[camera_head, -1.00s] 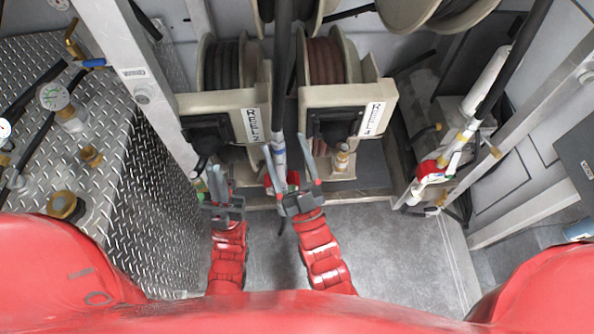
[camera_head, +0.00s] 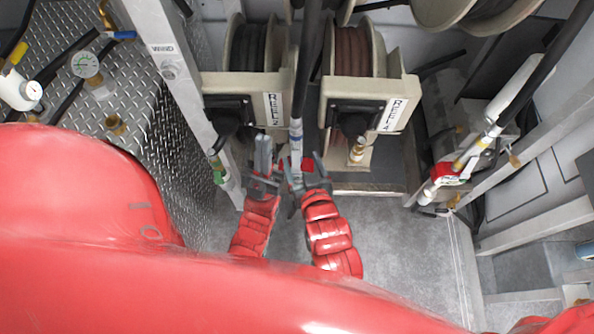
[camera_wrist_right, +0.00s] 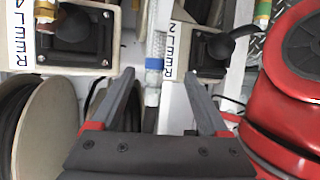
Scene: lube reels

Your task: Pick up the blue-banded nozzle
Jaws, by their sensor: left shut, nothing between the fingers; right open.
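The blue-banded nozzle (camera_head: 295,136) hangs upright at the end of a black hose, between the two reel units. Its blue band also shows in the right wrist view (camera_wrist_right: 152,72). My right gripper (camera_head: 304,164) is open at the nozzle's lower part. In the right wrist view the nozzle appears between the two spread fingers (camera_wrist_right: 166,88); I cannot tell whether either finger touches it. The nozzle's lower end is partly hidden by the gripper. My left gripper (camera_head: 263,145) is shut and empty just left of the nozzle.
The reel 2 unit (camera_head: 240,95) and reel 4 unit (camera_head: 367,100) stand behind the grippers. A green-banded nozzle (camera_head: 219,174) hangs left, an amber fitting (camera_head: 357,151) right, and a red-handled nozzle (camera_head: 446,173) farther right. A metal post (camera_head: 175,80) stands left. The floor (camera_head: 400,235) is clear.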

